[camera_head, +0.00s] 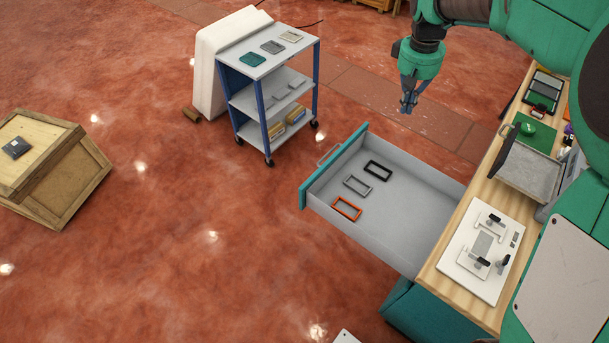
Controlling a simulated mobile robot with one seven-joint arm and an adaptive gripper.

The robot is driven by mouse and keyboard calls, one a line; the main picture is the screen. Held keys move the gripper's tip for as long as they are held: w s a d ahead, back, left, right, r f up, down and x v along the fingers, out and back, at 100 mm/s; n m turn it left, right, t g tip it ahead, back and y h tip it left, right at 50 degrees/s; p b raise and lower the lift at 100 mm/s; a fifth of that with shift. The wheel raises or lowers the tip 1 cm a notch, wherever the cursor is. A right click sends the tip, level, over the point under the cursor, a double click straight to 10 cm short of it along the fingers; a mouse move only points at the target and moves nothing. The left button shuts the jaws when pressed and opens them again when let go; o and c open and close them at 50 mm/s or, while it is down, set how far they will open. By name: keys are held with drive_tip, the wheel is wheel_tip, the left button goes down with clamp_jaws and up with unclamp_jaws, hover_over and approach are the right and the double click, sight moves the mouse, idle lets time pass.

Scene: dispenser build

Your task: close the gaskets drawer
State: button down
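The gaskets drawer (425,227) is pulled far out from the workbench. It has grey walls and a teal front (331,167) with a grey bar handle (328,155) on its outer face. Three rectangular frame-shaped gaskets lie flat inside: a black one (378,170), a grey one (357,185) and an orange one (347,208). My gripper (408,105) hangs pointing down, above and beyond the drawer's far side in the picture, apart from the handle. Its fingers are small and close together here, so its opening is unclear.
The wooden workbench (463,292) at right carries a white fixture plate (478,245), a grey tray (537,170) and a green mat (533,134). A wheeled cart (268,65) stands beyond the drawer front. A wooden crate (60,185) stands far left. The floor left of the drawer is clear.

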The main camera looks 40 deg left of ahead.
drive_tip(key=s+a+f+n+g+h+p, duration=0.1)
drive_tip(key=s+a+f+n, duration=0.2)
drive_tip(key=a+f, duration=1)
drive_tip(key=s+a+f+n+h+p, duration=0.1)
drive_tip(key=s+a+f+n, duration=0.15)
drive_tip(key=a+f, duration=1.05)
drive_tip(key=s+a+f+n, duration=0.1)
drive_tip(key=s+a+f, duration=0.6)
drive_tip(key=f, duration=0.3)
drive_tip(key=shift+a+h, duration=0.3)
drive_tip(key=shift+a, duration=0.05)
drive_tip(key=shift+f+n, duration=0.2)
drive_tip(key=shift+n, duration=0.05)
drive_tip(key=d+f+b, duration=0.1)
drive_tip(key=d+f, duration=0.5)
drive_tip(key=f, duration=0.3)
drive_tip(key=shift+d+f, duration=0.2)
drive_tip(key=shift+d, duration=0.1)
drive_tip(key=shift+d, duration=0.15)
